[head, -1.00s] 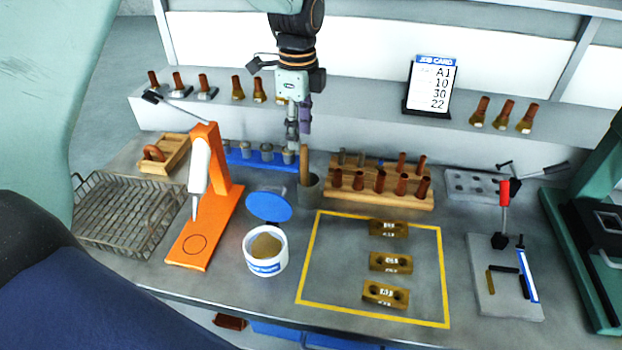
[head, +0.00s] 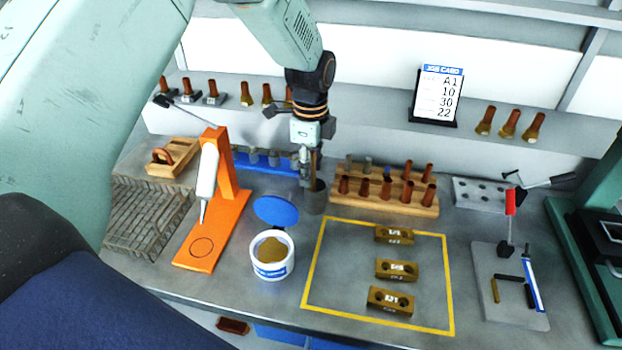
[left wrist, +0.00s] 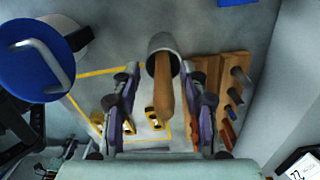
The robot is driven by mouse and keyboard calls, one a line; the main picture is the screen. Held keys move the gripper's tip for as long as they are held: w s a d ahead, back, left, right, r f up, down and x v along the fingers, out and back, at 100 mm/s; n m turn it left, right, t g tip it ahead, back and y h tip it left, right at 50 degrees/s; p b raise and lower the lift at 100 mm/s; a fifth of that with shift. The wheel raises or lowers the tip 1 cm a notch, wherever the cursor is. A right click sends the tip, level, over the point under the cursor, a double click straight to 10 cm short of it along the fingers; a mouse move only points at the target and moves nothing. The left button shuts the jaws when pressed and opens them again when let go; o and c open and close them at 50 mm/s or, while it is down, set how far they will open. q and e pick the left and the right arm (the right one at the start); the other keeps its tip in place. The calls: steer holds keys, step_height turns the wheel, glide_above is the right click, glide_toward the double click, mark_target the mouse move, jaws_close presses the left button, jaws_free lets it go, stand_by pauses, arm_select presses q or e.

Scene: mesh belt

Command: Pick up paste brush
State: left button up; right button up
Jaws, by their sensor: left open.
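The paste brush stands in a grey cup (head: 315,199), with its wooden handle (left wrist: 163,92) pointing up. In the head view the handle is mostly hidden by my left gripper (head: 307,172), which hangs pointing down over the cup. In the left wrist view the gripper (left wrist: 161,74) is open, with one finger on each side of the handle. The cup's rim (left wrist: 163,40) shows just past the fingertips. I cannot tell whether either finger touches the handle. My right gripper is not in view.
A wooden rack (head: 385,196) of copper-coloured pieces stands close right of the cup. A blue rack (head: 255,158) is behind left. An open paste tub (head: 272,272) with a blue lid (head: 276,211) and an orange stand (head: 228,212) are to the left. Brass blocks lie inside a yellow outline (head: 452,280).

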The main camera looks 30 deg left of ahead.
arm_select(q)
steer(key=shift+c, duration=0.2)
steer(key=shift+w+f, duration=0.1)
steer(key=shift+w, duration=0.15)
steer(key=c, duration=0.5)
steer(key=shift+s, duration=0.1)
jaws_close()
